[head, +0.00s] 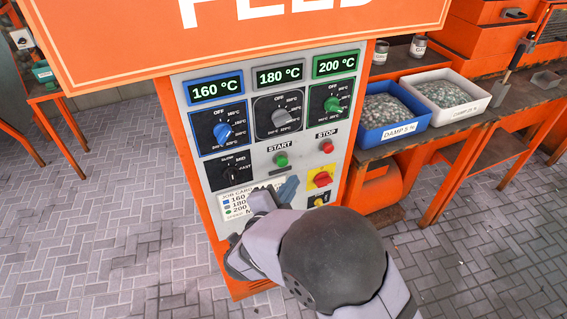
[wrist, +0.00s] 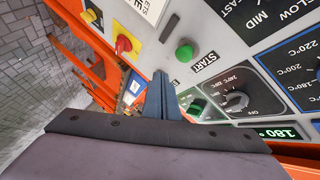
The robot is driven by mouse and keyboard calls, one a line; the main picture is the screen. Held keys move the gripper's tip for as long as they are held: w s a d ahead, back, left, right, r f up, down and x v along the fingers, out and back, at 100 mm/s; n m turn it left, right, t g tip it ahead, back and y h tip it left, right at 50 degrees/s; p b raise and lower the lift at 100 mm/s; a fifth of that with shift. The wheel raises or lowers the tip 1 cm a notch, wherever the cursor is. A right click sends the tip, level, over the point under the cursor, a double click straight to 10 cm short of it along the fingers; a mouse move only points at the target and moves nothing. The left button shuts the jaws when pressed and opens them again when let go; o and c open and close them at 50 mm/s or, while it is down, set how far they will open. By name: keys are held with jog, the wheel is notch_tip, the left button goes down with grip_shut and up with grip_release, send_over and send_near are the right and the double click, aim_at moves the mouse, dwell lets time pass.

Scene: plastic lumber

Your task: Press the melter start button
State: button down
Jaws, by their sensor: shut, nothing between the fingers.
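The green START button (head: 281,159) sits on the grey control panel, with its label just above it in the head view. In the wrist view, where the panel appears inverted, the same green button (wrist: 185,53) is close to the fingertips, up and to their right. My gripper (head: 289,186) is shut and empty, its blue-grey fingers in front of the panel just below the button. In the wrist view the shut fingers (wrist: 161,78) point at the panel. They look apart from the button; I cannot tell their exact distance from the panel.
The red STOP button (head: 327,146) is to the right of START. A red knob on a yellow plate (head: 321,179) and a small yellow-black switch (head: 320,200) lie below STOP. Three temperature dials, including the green one (head: 333,104), are above. A speed dial (head: 233,173) is left.

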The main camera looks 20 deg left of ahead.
jog(key=shift+w+a, duration=1.15)
jog(key=shift+w, duration=0.05)
jog(key=shift+w+a, duration=0.1)
jog(key=shift+a, duration=0.05)
dwell(1.3)
jog(key=shift+w+a, duration=0.15)
jog(key=shift+w, duration=0.05)
jog(key=shift+w+a, duration=0.35)
jog(key=shift+a, duration=0.05)
dwell(1.1)
jog(key=shift+s+d, duration=0.1)
dwell(0.3)
jog(key=shift+s+d+b, duration=0.3)
jog(key=shift+s+d, duration=0.25)
jog(key=shift+s+d, duration=0.1)
jog(key=shift+s+d, duration=1.7)
